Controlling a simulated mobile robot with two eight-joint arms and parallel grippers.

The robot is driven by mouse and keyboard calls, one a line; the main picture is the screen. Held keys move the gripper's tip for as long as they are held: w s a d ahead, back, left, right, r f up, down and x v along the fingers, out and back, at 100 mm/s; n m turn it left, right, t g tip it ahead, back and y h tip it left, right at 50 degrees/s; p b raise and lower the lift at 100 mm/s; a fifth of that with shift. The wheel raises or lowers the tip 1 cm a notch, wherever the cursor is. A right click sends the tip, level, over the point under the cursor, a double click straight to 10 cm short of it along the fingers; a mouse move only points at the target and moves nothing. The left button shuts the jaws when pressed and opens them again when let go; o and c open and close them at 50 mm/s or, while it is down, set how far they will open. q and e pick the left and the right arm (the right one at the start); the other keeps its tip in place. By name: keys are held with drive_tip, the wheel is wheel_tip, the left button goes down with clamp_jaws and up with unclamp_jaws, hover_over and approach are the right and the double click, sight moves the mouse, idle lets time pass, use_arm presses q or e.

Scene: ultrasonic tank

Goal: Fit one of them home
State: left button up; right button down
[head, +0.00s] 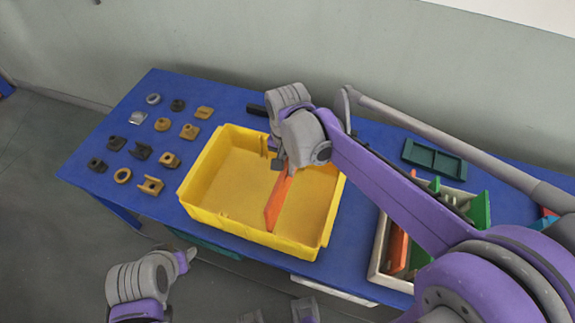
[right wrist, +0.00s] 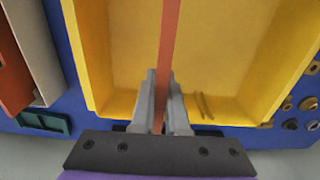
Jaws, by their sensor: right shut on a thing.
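A thin orange panel (head: 277,204) stands on edge within the yellow bin (head: 222,222), running from its back toward its front wall. My right gripper (head: 285,166) is at the back part of the bin, shut on the panel's end. In the right wrist view the panel (right wrist: 169,45) runs away from between the two grey fingers (right wrist: 165,110). Short ribs (right wrist: 204,106) show on the bin's wall beside the fingers. Whether the panel touches the floor or sits in a slot cannot be told. My left gripper (head: 187,257) is low at the left, off the table's front edge; its jaws are unclear.
A pale crate (head: 376,262) with orange and green panels stands right of the bin. A dark green tray (head: 434,159) lies behind it. Several small brown, black and grey parts, such as a ring (head: 122,176), lie on the blue table (head: 105,150) at the left.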

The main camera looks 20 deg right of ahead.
sight(288, 186)
drive_tip(key=shift+f+b, duration=3.15)
drive_tip(key=shift+f, duration=1.7)
drive_tip(key=c, duration=0.8)
unclamp_jaws()
drive_tip(key=shift+c, duration=0.2)
drive_tip(key=shift+r, duration=0.1)
wheel_tip(288, 186, up, 11)
drive_tip(key=shift+f+p, duration=0.15)
drive_tip(key=shift+p, duration=0.6)
